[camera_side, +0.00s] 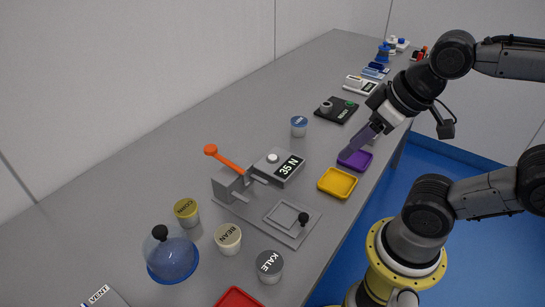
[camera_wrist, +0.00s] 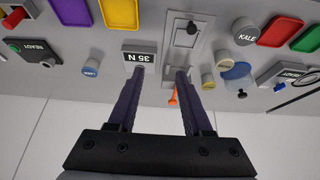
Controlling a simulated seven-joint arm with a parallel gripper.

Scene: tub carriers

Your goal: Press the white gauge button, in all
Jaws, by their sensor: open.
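The grey gauge box (camera_side: 284,168) reads 35 N and carries a round white button (camera_side: 273,157) on its top, toward the back. In the wrist view the gauge box (camera_wrist: 138,56) appears upside down just beyond the left fingertip; I cannot make out its button there. My gripper (camera_side: 366,140) hangs above the bench to the right of the gauge, near the purple tray, and is apart from the button. Its two purple fingers (camera_wrist: 160,72) are spread with nothing between them.
A clamp with an orange lever (camera_side: 228,160) stands beside the gauge. Trays in purple (camera_side: 355,159) and yellow (camera_side: 337,182) lie along the bench edge. Tubs labelled BEAN (camera_side: 228,239) and KALE (camera_side: 270,266), a blue-lidded tub (camera_side: 299,126) and a black READY box (camera_side: 336,110) stand around.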

